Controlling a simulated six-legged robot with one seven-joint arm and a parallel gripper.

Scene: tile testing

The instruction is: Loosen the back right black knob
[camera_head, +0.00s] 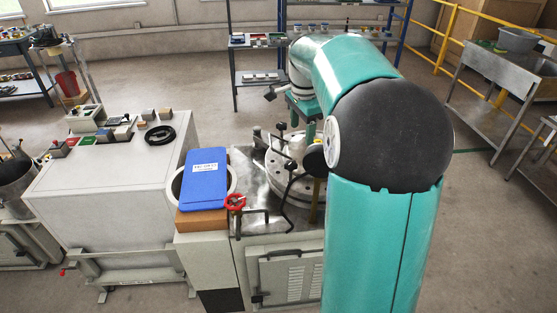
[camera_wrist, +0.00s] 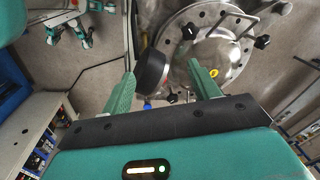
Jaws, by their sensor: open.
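A round metal plate (camera_wrist: 166,40) with a ring of holes and a domed lid fills the upper middle of the wrist view. Small black knobs sit around it: one at the top (camera_wrist: 188,32), one at the right (camera_wrist: 262,41) and one at the lower left (camera_wrist: 171,98). I cannot tell which is the back right one. My gripper (camera_wrist: 161,69) is open, its green fingers spread on either side of a larger black round part (camera_wrist: 151,70). Contact cannot be told. In the head view the plate (camera_head: 282,180) shows partly behind my arm, with a black knob (camera_head: 280,127) at its back.
A light grey cabinet (camera_head: 100,185) with a black coil (camera_head: 160,135) stands further left. A shelf rack (camera_head: 260,77) stands behind.

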